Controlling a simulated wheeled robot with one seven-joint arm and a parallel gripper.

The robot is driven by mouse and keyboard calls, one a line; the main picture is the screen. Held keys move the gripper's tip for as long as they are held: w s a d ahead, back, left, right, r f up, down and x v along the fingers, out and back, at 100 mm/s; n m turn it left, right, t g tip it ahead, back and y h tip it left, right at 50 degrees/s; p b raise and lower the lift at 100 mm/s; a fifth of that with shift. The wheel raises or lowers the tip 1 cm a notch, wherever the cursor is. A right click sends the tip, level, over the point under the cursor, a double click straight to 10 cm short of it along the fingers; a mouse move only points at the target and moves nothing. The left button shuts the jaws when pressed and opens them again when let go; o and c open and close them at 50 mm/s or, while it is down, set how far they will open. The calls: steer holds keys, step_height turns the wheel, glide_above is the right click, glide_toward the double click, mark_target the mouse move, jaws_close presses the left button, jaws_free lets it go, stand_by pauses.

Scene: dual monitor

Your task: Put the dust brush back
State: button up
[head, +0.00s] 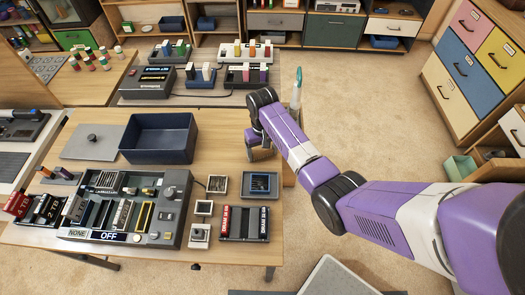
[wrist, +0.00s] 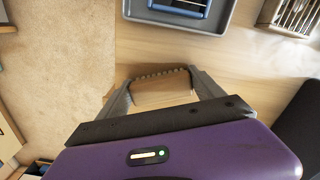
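My gripper (head: 262,150) points down at the right side of the desk (head: 100,257). In the wrist view, its two fingers (wrist: 160,88) stand apart. A dark, bumpy strip (wrist: 162,72) spans the space by the fingertips, with tan below it. An upright, pale, teal-tipped object (head: 297,80) shows just behind my wrist in the head view. It could be the dust brush, but I cannot be sure. Its lower part is hidden by my arm.
An empty dark blue bin (head: 161,158) stands left of my gripper. A grey tray (head: 246,184) with a blue-framed item, small square parts and a control console (head: 165,226) lie nearer the front. A drawer cabinet (head: 462,65) stands at the right. The floor between is clear.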

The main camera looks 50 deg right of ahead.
mark_target(263, 150)
steer(key=o, duration=0.4)
steer(key=shift+o, duration=0.2)
step_height(263, 150, up, 12)
steer(key=shift+r, duration=0.2)
stand_by(0.6)
